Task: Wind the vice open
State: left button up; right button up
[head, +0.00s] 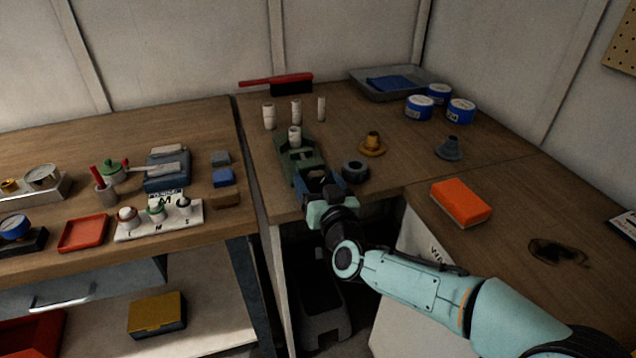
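The green vice (290,155) stands on the back bench near its left front corner, with its front end towards me. A pale cylinder (295,136) stands upright at its far end; I cannot tell if the jaws grip it. A dark blue part (316,178) shows at the vice's front end. My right gripper (331,192) is right at this front end, at the bench edge. The vice's handle is hidden behind the gripper, and I cannot make out the fingers or whether they touch it. My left gripper is not in view.
Several pale cylinders (296,111) stand behind the vice. A dark ring (355,170) and a brass-coloured part (372,144) lie close on its right. An orange block (461,203) is on the right bench. A gap separates the left bench (200,115) from the back bench.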

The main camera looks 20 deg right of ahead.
jog(key=c, duration=0.7)
jog(key=shift+r+n+p, duration=0.15)
jog(key=shift+n+p, duration=0.75)
jog(key=n+p, duration=0.2)
jog(key=n, duration=0.1)
jog(key=shift+a+n, duration=0.1)
jog(key=shift+n, duration=0.2)
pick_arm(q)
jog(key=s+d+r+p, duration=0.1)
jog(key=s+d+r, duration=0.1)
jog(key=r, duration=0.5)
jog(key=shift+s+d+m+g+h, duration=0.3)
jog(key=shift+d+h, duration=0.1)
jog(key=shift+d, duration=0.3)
pick_arm(e)
jog(key=shift+n, duration=0.9)
jog(key=o, duration=1)
